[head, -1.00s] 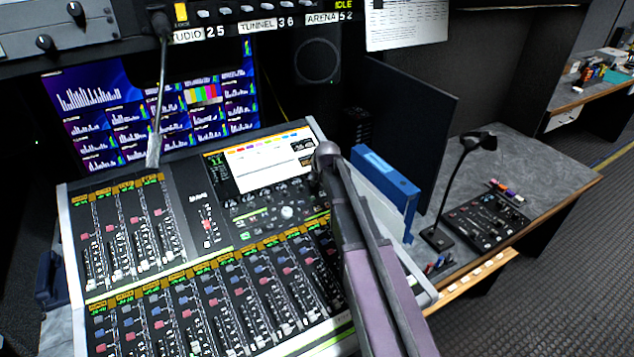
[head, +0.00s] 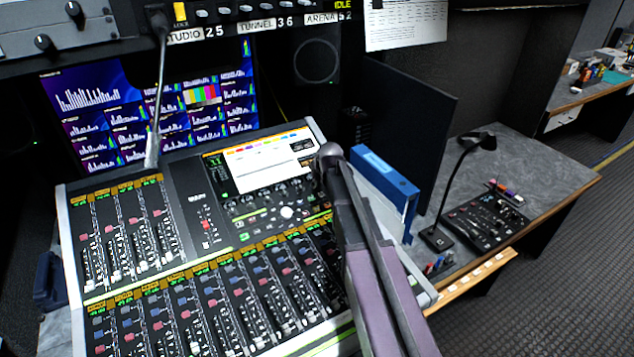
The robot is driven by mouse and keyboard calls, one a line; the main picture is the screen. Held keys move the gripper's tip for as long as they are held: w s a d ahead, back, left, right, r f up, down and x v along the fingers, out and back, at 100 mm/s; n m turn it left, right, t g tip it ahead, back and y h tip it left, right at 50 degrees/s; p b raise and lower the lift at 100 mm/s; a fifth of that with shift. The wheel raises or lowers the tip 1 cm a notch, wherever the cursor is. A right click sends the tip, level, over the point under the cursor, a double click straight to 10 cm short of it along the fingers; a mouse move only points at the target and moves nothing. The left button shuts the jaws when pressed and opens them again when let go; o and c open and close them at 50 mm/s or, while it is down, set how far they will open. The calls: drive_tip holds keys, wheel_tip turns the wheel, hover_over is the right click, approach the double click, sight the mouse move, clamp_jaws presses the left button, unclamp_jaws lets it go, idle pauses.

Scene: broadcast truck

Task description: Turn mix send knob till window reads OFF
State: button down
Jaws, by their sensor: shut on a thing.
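The mixing console (head: 185,205) stands at the centre left, with a lit screen (head: 258,160) at its upper right. A row of small knobs (head: 268,195) runs below this screen. A small dark window (head: 302,145) sits at the screen's right side; its text is too small to read. My gripper (head: 320,180) is at the right end of the knob row, pointing down at the panel. It is shut on a knob there. My own wrist and arm hide most of the fingers and the mix send knob.
A blue binder (head: 388,175) stands close to the right of my wrist, with a dark upright panel (head: 405,125) behind it. A gooseneck lamp or microphone (head: 455,180) and a small control box (head: 487,215) stand on the desk further right. Faders fill the console's front.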

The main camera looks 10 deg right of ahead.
drive_tip(key=shift+s, duration=0.1)
drive_tip(key=c, duration=0.5)
unclamp_jaws()
drive_tip(key=shift+m, duration=0.4)
